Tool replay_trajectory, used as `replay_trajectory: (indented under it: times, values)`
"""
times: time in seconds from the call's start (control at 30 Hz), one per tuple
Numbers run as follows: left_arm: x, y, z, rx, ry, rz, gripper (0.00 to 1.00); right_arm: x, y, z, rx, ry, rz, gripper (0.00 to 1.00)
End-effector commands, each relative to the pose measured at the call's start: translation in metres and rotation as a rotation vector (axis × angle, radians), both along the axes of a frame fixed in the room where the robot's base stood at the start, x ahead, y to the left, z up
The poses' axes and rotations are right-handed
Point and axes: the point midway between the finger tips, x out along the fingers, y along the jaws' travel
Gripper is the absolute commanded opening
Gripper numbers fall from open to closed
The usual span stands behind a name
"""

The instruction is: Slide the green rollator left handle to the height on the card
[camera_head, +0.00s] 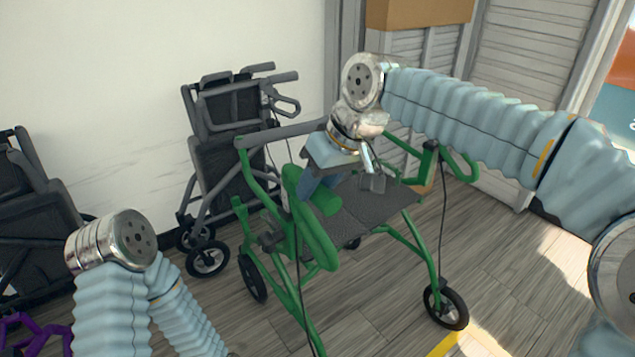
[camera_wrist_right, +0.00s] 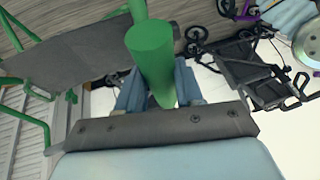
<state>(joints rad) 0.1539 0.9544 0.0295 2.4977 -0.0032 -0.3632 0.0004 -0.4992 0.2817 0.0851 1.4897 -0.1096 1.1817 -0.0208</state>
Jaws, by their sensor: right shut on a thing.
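The green rollator (camera_head: 405,245) stands in the middle of the head view, with a dark seat and black wheels. Its left handle (camera_head: 315,240) is a thick green piece on the near side. My right gripper (camera_head: 318,188) reaches it from above and is shut on it. In the right wrist view, the green handle (camera_wrist_right: 152,55) runs between the blue fingers (camera_wrist_right: 158,92), its rounded end toward the camera. The fingers partly hide behind the handle. My left arm shows at lower left, but its gripper is out of sight. I cannot make out the card.
A dark grey rollator (camera_head: 235,150) stands behind, against the white wall. Another dark rollator (camera_head: 35,220) is at far left, with a purple frame (camera_head: 30,335) below it. A cardboard box (camera_head: 420,12) is at the back. Wooden floor at lower right is mostly clear.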

Motion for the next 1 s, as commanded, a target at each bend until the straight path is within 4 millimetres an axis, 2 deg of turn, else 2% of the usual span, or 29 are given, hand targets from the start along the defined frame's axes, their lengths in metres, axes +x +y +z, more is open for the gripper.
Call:
replay_trajectory:
  times: [0.13, 0.37, 0.67, 0.7, 0.83, 1.0]
  values:
    - [0.000, 0.000, -0.008, 0.000, -0.001, 0.001, 0.72, 0.000, 0.000, -0.013, -0.002, 0.001, -0.001, 0.00]
    - [0.002, 0.005, -0.032, 0.008, -0.003, 0.010, 0.72, 0.000, -0.001, -0.055, -0.003, 0.003, -0.001, 0.00]
    - [0.002, 0.006, -0.030, 0.010, -0.004, 0.012, 0.72, 0.000, -0.001, -0.058, -0.006, 0.007, 0.001, 0.00]
    - [0.002, 0.006, -0.030, 0.010, -0.004, 0.012, 0.72, 0.000, -0.001, -0.058, -0.007, 0.007, 0.002, 0.39]
    - [0.002, 0.006, -0.030, 0.010, -0.004, 0.012, 0.72, 0.000, 0.000, -0.057, -0.005, 0.005, 0.001, 0.59]
    - [0.002, 0.006, -0.030, 0.009, -0.004, 0.011, 0.72, 0.000, 0.000, -0.056, -0.002, 0.003, 0.001, 0.61]
